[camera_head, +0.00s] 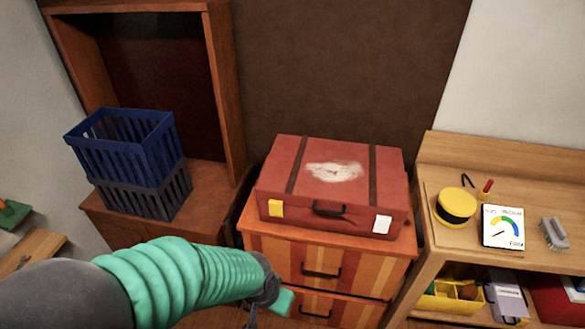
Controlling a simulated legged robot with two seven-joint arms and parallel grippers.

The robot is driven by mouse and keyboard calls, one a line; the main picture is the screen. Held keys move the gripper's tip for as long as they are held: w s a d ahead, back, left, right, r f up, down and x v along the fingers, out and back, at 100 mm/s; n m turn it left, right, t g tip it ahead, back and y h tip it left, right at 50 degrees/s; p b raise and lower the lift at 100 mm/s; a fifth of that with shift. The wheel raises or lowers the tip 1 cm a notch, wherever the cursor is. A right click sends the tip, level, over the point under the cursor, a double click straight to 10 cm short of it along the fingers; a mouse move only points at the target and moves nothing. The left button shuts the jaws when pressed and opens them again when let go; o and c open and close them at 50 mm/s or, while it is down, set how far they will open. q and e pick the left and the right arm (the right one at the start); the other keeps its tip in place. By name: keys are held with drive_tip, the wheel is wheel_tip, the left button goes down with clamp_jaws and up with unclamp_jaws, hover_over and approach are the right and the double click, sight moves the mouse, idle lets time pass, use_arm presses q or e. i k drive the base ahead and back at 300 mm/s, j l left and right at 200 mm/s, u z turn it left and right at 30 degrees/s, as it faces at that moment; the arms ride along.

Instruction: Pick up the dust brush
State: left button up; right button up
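A grey brush with pale bristles (553,233), which looks like the dust brush, lies on the wooden desk (465,240) at the far right, beside a white card with a coloured gauge (502,227). My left gripper (268,303) is at the bottom middle, at the end of my teal ribbed arm, in front of the drawer cabinet and well left of the brush. Its fingers are small and dark, and I cannot tell whether they are open or shut. My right gripper is not in view.
A red suitcase (330,190) with a whitish patch on its lid lies on the orange striped drawer cabinet (280,255). A yellow and black round object (456,206) is on the desk. Blue and grey crates (125,145) are stacked at left. A yellow bin (452,296) is below the desktop.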

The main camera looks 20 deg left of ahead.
sight(552, 229)
drive_tip(key=i+l+u, duration=0.1)
drive_tip(key=l+u, duration=0.45)
drive_tip(key=u, duration=0.15)
drive_tip(key=l+u, duration=0.4)
drive_tip(key=i+j, duration=0.05)
drive_tip(key=j, duration=0.05)
